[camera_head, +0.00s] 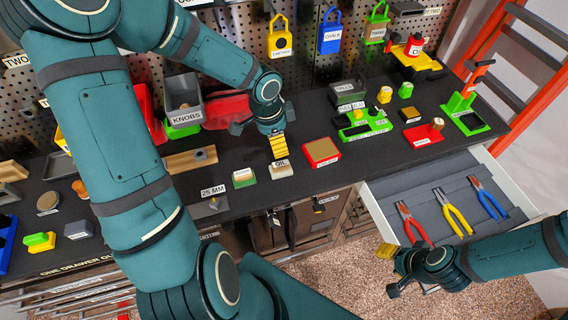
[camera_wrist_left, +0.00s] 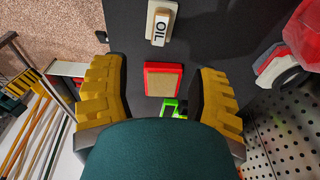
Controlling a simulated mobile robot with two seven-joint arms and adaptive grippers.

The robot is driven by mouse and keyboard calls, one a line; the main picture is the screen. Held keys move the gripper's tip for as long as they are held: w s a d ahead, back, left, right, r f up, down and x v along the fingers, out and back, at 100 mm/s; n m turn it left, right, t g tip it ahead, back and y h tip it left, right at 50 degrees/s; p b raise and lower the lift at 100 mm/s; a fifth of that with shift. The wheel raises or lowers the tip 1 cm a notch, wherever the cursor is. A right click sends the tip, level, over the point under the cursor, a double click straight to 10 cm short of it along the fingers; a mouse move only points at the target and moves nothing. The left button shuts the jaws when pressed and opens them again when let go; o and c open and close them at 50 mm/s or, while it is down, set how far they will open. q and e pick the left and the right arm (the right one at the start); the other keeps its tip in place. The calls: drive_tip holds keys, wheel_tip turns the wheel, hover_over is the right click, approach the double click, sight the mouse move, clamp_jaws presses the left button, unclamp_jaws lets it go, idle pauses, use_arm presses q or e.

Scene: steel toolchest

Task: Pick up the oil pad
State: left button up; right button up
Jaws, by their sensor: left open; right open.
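A small pale block with an OIL label (camera_head: 280,169) sits at the front edge of the dark worktop. It also shows at the top of the left wrist view (camera_wrist_left: 159,24). A red-framed tan pad (camera_head: 321,151) lies right of it, and in the left wrist view this pad (camera_wrist_left: 163,79) is between my yellow fingers, below them. I cannot tell which of the two is the oil pad. My left gripper (camera_head: 279,146) is open and empty above the worktop, just behind the OIL block. My right gripper (camera_head: 390,268) is open and empty, over the floor in front of the open drawer.
The open drawer (camera_head: 380,209) holds red, yellow and blue pliers. A green-and-white block (camera_head: 244,177) sits left of the OIL block. A green tray (camera_head: 362,125) and a red tray (camera_head: 423,135) stand to the right. A grey KNOBS bin (camera_head: 184,101) stands behind left.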

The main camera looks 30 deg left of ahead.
use_arm(q)
drive_tip(key=b, duration=0.1)
hover_over(280, 164)
wheel_tip(280, 164, down, 6)
drive_tip(key=shift+a+r, duration=0.1)
drive_tip(key=shift+w+f+b, duration=0.15)
drive_tip(key=shift+f+b, duration=0.65)
drive_tip(key=shift+f, duration=2.1)
clamp_jaws()
